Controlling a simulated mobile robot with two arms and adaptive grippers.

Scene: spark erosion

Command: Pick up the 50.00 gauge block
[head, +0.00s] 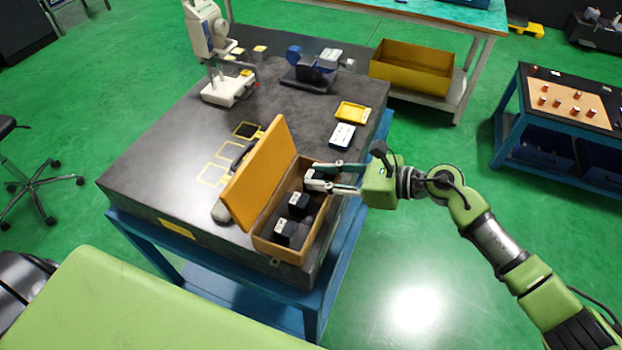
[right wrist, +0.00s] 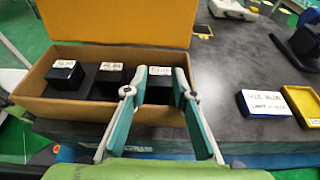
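An orange wooden case (head: 262,246) stands open on the dark stone table, lid raised. It holds three black blocks with white labels: a near one (head: 285,229), a middle one (head: 299,203) and a far one (head: 311,178). In the right wrist view they run left (right wrist: 66,76), middle (right wrist: 109,78) and right (right wrist: 159,84). The labels are too small to read, so I cannot tell which is the 50.00 gauge block. My right gripper (right wrist: 160,82) is open, its fingers on either side of the far block; contact is unclear. My left gripper is out of view.
A blue box with a white label (head: 342,136) and a yellow tray (head: 352,112) lie beyond the case. A vise-like fixture (head: 310,76) and a white instrument (head: 224,84) stand farther back. The raised lid (head: 262,172) walls off the case's left side.

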